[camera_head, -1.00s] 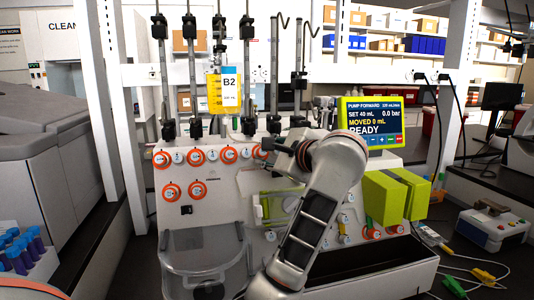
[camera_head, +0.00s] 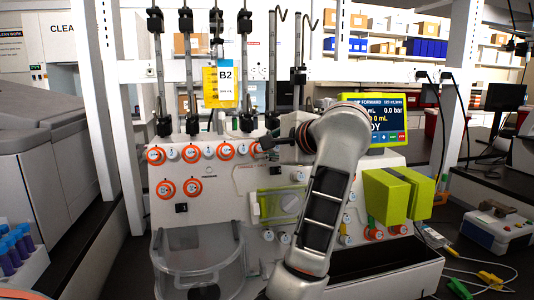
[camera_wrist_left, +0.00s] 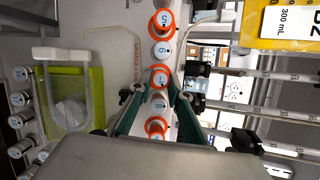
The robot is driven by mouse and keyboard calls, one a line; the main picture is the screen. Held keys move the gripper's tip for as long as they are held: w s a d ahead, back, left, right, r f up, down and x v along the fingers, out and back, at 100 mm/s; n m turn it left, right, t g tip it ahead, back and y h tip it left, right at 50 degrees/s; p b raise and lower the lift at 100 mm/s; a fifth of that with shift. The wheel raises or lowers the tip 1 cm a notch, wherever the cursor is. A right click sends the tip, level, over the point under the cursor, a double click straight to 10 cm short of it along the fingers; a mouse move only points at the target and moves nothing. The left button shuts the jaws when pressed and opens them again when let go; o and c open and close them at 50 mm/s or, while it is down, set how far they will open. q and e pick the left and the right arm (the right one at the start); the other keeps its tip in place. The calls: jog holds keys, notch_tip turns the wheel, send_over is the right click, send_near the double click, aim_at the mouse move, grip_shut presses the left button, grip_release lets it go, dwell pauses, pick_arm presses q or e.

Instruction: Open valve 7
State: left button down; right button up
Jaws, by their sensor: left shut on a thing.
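My right gripper is not in view.
Neighbouring knobs, including an orange one (camera_wrist_left: 156,127), sit close to the fingers. A B2 bag (camera_head: 223,86) hangs above the row among vertical rods. The pump screen (camera_head: 375,122) stands behind my left arm. A clear-lidded chamber (camera_head: 200,262) is below.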

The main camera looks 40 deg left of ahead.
pick_arm(q)
jog(key=shift+n+g+h+b, duration=0.3)
jog(key=shift+n+b, duration=0.05)
jog(key=shift+n, duration=0.85)
jog(key=c, duration=1.9)
grip_release()
jog(key=shift+r, duration=0.1)
